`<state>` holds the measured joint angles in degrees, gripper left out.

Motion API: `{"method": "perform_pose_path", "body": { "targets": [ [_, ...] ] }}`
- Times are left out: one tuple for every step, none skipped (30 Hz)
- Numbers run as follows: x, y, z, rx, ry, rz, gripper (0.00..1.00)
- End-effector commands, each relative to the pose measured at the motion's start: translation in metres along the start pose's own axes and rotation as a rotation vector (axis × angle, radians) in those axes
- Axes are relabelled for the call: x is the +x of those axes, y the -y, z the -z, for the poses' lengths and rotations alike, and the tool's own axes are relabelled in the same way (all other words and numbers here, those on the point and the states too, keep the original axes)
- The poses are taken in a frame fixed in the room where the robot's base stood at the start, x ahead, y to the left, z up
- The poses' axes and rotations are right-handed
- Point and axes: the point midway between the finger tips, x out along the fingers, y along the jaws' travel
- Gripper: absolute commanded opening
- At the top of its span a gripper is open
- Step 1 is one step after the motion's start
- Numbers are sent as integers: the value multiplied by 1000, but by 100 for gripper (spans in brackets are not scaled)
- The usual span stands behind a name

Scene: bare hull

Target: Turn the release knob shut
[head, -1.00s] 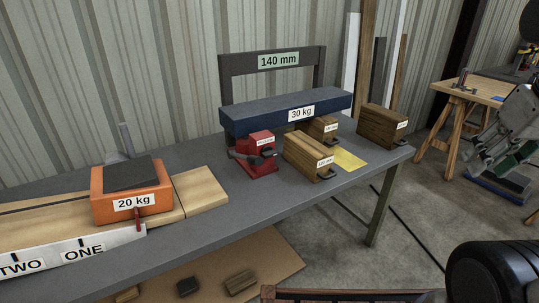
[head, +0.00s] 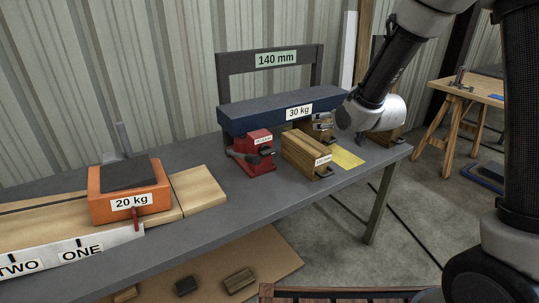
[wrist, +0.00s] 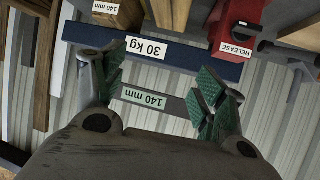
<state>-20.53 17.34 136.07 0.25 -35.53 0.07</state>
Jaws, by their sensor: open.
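A red jack (head: 259,141) stands on the grey bench under the left part of the dark blue 30 kg beam (head: 265,113). A dark bar handle and a dark release knob (head: 267,151) show on its front.
A wooden block (head: 303,150) stands close right of the jack, and another (head: 388,136) is partly behind my arm. A dark frame marked 140 mm (head: 224,75) rises behind the beam. An orange 20 kg weight (head: 112,211) sits left. The bench front (head: 250,200) is clear.

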Motion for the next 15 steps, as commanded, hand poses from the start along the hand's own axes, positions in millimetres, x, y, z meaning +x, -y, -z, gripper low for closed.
{"method": "perform_pose_path", "body": {
  "targets": [
    [24, 18, -14, -14, -33, 26, 71],
    [36, 28, -19, -21, -66, 41, 71],
    [51, 41, -27, -29, -108, 61, 71],
    [61, 51, -34, -35, -140, 76, 71],
    [70, 62, -40, -40, -173, 92, 71],
    [79, 75, -51, -46, -215, 112, 71],
    [85, 85, -59, -50, -246, 127, 71],
    [90, 94, -67, -53, -276, 141, 71],
    [95, 105, -77, -56, -313, 159, 71],
    [97, 112, -85, -58, -338, 171, 71],
    [99, 119, -92, -60, -362, 183, 71],
    [100, 126, -101, -61, -391, 196, 71],
    [100, 131, -106, -62, -410, 205, 71],
    [100, 136, -111, -62, -427, 213, 71],
    [100, 140, -116, -62, -445, 221, 71]
  ]
}}
